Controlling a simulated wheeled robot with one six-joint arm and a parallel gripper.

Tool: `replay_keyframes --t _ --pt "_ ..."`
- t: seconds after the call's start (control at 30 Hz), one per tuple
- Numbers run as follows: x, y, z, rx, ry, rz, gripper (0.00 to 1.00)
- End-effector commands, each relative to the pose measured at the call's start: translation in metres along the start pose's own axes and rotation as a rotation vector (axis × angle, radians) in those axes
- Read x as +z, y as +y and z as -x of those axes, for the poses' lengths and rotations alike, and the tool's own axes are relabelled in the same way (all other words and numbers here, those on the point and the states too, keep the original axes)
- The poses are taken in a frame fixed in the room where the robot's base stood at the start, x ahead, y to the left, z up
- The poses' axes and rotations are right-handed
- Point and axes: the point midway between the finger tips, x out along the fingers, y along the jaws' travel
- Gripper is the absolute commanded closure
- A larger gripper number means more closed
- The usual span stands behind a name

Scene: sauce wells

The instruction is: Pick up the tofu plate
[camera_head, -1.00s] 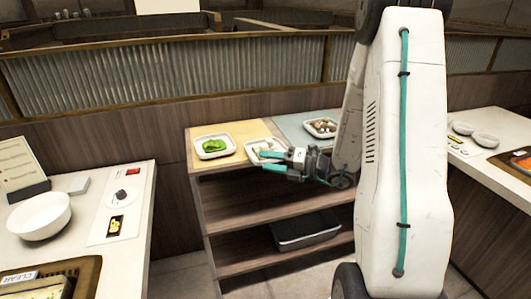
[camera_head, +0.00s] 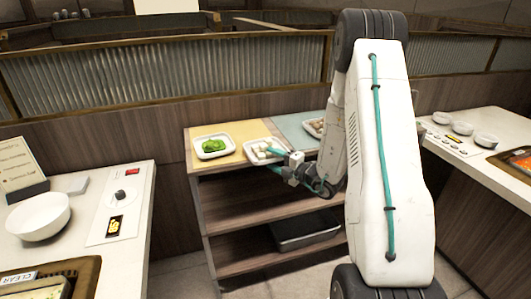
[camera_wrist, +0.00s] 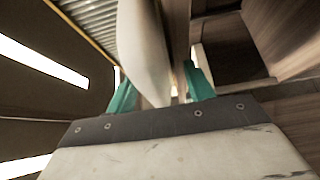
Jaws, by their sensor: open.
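The tofu plate (camera_head: 256,154) is a white dish with pale cubes. It rests on the yellow part of the shelf top in the head view. My gripper (camera_head: 269,150) is at its right side, with teal fingers reaching over or around the near right rim. In the wrist view my gripper (camera_wrist: 160,88) has its two fingers apart, and a white dish edge (camera_wrist: 143,45), likely the tofu plate, extends between them. I cannot tell whether either finger touches it. The plate's right side is partly hidden by the gripper.
A plate of green vegetables (camera_head: 212,147) sits left of the tofu plate. A mushroom plate (camera_head: 313,127) behind is partly hidden by my arm. A dark tray (camera_head: 305,235) lies on a lower shelf. Counters with white bowls (camera_head: 38,216) stand on both sides.

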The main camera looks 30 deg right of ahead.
Motion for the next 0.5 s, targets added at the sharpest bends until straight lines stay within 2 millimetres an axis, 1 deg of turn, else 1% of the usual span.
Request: replay_keyframes --t 0.2,0.23,0.27,0.3,0.37,0.4,0.5 --pt "0.0002 0.0001 -0.0010 0.000 0.000 0.000 0.47" --pt "0.0001 0.0001 -0.0010 0.000 0.000 0.000 0.53" --pt "0.0001 0.0001 -0.0010 0.000 0.000 0.000 0.61" --pt "0.0002 0.0002 -0.0009 0.000 0.000 0.000 0.72" --pt "0.0002 0.0002 -0.0009 0.000 0.000 0.001 0.89" --pt "0.0002 0.0002 -0.0008 0.000 0.000 0.001 1.00" --pt "0.0004 0.0007 -0.0009 0.002 0.000 0.001 1.00"
